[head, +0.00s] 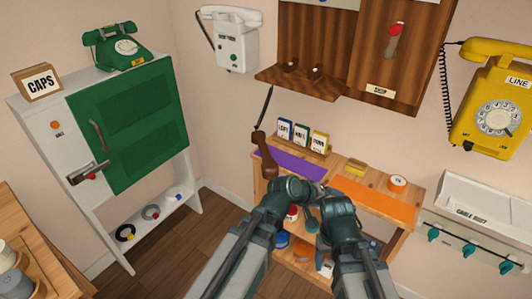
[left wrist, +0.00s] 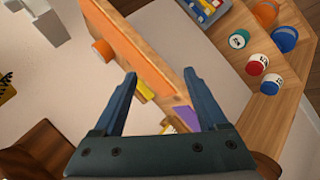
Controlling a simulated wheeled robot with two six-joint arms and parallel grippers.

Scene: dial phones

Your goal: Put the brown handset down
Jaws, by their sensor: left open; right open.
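The brown handset (head: 264,155) hangs below the wooden wall phone, at the left end of the workbench, in the head view. It tilts, with a dark cord running up from it. The wooden phone's shelf (head: 300,84) above is empty of the handset and has two small pegs. My left gripper (left wrist: 160,80) is open, with nothing between its fingers in the left wrist view. My right gripper (head: 313,222) is open in front of the bench; its fingers are small and partly hidden in the head view. Both are apart from the handset, to its lower right.
The workbench carries a purple mat (head: 292,163), an orange mat (head: 378,208), a card rack and a tape roll (head: 397,182). A green cabinet (head: 128,130) stands left, a white phone (head: 232,40) and a yellow phone (head: 492,100) hang on the wall. Floor between cabinet and bench is clear.

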